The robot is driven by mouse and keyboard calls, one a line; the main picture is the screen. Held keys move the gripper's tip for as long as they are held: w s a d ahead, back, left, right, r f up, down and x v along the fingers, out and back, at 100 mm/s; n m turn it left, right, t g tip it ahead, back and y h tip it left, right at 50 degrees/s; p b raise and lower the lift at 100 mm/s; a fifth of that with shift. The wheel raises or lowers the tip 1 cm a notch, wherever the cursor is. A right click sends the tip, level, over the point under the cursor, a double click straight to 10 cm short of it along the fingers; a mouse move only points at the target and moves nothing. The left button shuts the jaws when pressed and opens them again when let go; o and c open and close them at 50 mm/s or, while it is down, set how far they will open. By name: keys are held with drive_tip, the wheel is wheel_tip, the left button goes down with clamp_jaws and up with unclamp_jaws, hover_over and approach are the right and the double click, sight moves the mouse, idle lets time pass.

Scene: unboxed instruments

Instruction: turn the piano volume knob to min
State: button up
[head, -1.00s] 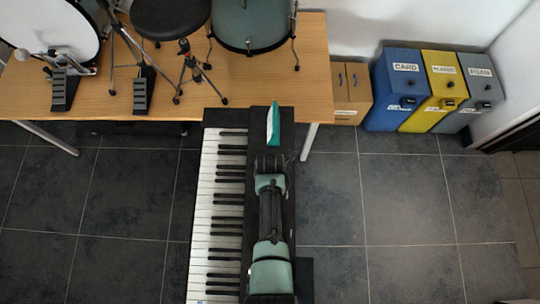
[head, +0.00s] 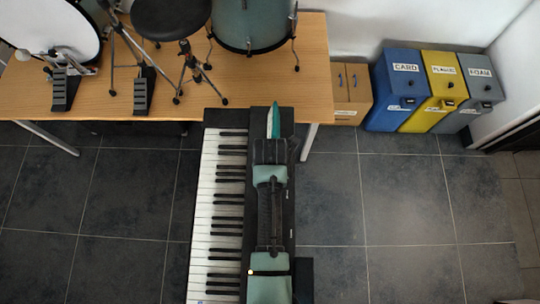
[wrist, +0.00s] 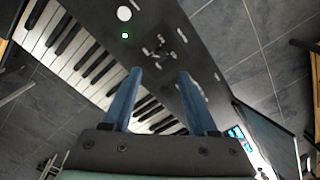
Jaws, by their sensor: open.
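The piano (head: 208,210) stands upright in the head view, with its keys on the left and a dark panel on the right, mostly hidden by my arm. In the wrist view the piano's dark panel (wrist: 185,40) carries a white round spot (wrist: 124,13), perhaps a knob, a small green light (wrist: 125,35) and several pale marks. I cannot tell which of these is the volume knob. My gripper (wrist: 160,74) is open and empty, its two blue fingers apart above the panel and keys. In the head view my gripper (head: 273,122) is over the piano's far end.
A wooden table (head: 315,60) with drums and pedals stands beyond the piano's far end. Blue (head: 393,90), yellow (head: 436,92) and grey (head: 478,92) bins and a wooden cabinet (head: 350,95) stand at the back right. The tiled floor on both sides is clear.

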wheel_tip(320, 180, up, 4)
drive_tip(key=shift+r, duration=0.25)
drive_tip(key=shift+w, duration=0.1)
idle(0.5)
